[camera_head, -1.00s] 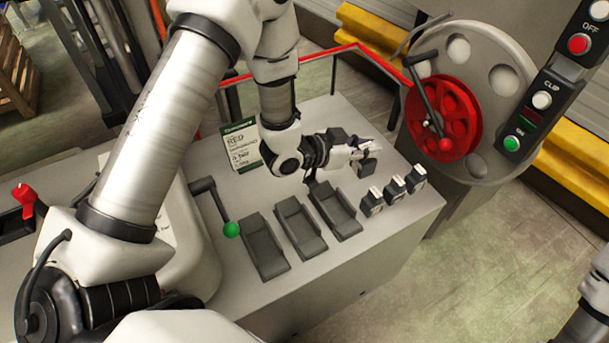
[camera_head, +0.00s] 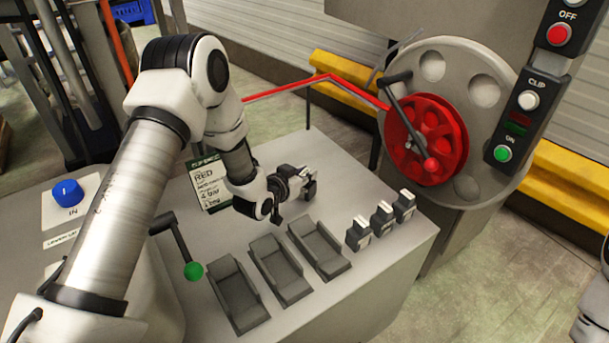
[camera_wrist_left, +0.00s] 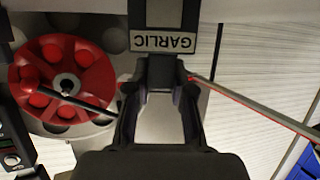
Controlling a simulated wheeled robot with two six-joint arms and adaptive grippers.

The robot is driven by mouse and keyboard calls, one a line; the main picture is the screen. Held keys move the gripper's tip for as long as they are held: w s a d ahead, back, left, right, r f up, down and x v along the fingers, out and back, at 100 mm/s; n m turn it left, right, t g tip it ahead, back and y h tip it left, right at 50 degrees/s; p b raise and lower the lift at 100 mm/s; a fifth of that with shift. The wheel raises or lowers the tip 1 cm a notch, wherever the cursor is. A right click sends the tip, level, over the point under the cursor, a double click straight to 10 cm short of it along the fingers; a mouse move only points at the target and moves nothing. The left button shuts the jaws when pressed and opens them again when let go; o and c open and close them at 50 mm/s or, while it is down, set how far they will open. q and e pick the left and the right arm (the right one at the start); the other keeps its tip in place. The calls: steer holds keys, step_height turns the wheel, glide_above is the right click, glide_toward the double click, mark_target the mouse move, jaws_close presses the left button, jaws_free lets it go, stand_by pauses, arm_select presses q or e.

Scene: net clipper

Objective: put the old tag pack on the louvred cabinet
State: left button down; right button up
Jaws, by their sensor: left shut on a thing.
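My left gripper (camera_head: 296,184) is shut on a small dark tag pack (camera_head: 309,189) above the back part of a grey cabinet top (camera_head: 365,275). In the left wrist view the tag pack (camera_wrist_left: 160,70) sits between the fingertips (camera_wrist_left: 160,88), with a pale label (camera_wrist_left: 165,41) reading GARLIC upside down. Three similar small packs (camera_head: 382,217) with white tops stand in a row on the right of the cabinet top. No louvres show on the faces in view, so I cannot tell which thing is the louvred cabinet. My right gripper is not in view.
Three dark sloped holders (camera_head: 280,268) stand empty on the top. A red reel (camera_head: 428,140) with a crank is at the right.

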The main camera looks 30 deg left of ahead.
arm_select(q)
steer(key=shift+f, duration=0.1)
steer(key=c, duration=1)
jaws_free()
steer(key=shift+r, duration=0.3)
steer(key=v, duration=1.2)
steer(key=shift+f, duration=0.2)
